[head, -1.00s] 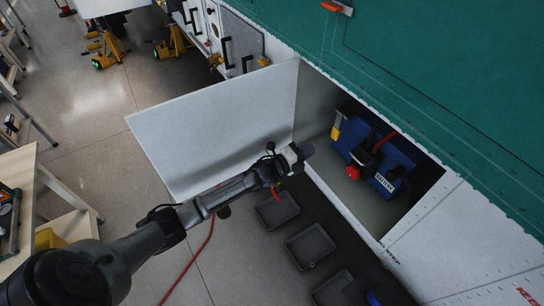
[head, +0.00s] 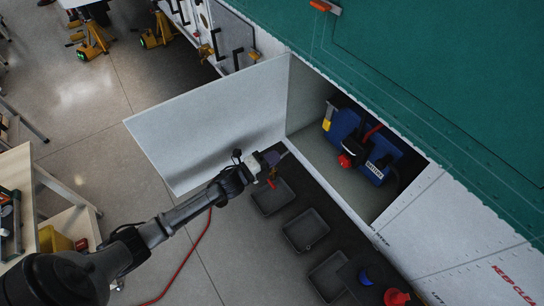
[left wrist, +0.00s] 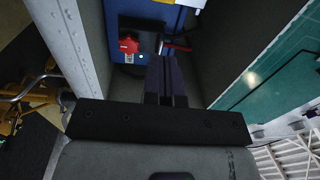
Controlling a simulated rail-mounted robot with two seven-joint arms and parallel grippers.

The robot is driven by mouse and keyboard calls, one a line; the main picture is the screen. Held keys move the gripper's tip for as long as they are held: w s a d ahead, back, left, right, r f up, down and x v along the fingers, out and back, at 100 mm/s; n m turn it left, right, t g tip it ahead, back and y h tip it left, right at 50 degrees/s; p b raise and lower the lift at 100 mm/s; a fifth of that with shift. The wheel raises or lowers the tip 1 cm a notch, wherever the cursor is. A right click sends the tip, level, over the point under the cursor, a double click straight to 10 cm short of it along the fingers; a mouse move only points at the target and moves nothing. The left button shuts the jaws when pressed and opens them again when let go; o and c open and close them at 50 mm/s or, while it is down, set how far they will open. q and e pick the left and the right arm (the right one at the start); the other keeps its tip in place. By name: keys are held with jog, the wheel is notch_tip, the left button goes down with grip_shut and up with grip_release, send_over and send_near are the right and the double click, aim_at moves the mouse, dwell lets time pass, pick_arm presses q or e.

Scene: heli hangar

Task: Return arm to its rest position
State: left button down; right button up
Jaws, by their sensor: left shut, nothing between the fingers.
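My left gripper (head: 273,158) is in front of the open bay in the helicopter's side, near the inner edge of the open white door (head: 215,120). It is shut and empty. In the left wrist view its closed fingers (left wrist: 165,80) point toward the bay. Inside the bay sits a blue battery (head: 362,148) with a red knob and a dark connector on its front. The battery also shows in the left wrist view (left wrist: 150,12), with the red knob (left wrist: 129,44) clear of the fingers. My right gripper is not in view.
Several dark trays (head: 305,234) lie on the dark mat below the bay. A red hose (head: 190,262) runs along the floor. A wooden bench (head: 22,185) stands at left. Yellow jacks (head: 92,42) stand at the back. The floor between bench and door is clear.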

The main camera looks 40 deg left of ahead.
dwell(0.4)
pick_arm(q)
jog(key=s+d+f+n+g+y, duration=0.35)
jog(key=s+n, duration=0.25)
jog(key=s, duration=0.2)
jog(key=s+d+f+n+g+y, duration=0.2)
jog(key=s+d+f+n+g, duration=0.15)
jog(key=s+n, duration=0.35)
jog(key=s+d+r+n+g, duration=0.1)
jog(key=s+d+n+g, duration=0.2)
jog(key=s, duration=0.5)
jog(key=s+d+r+n+g, duration=0.1)
jog(key=s+d+n+g, duration=0.2)
jog(key=s, duration=0.6)
notch_tip(320, 180, up, 30)
jog(key=a+g+p, duration=0.1)
jog(key=p, duration=2.8)
jog(key=shift+s+a+f+h+p, duration=0.15)
jog(key=shift+s+f+h+p, duration=0.1)
jog(key=shift+s+h+p, duration=0.15)
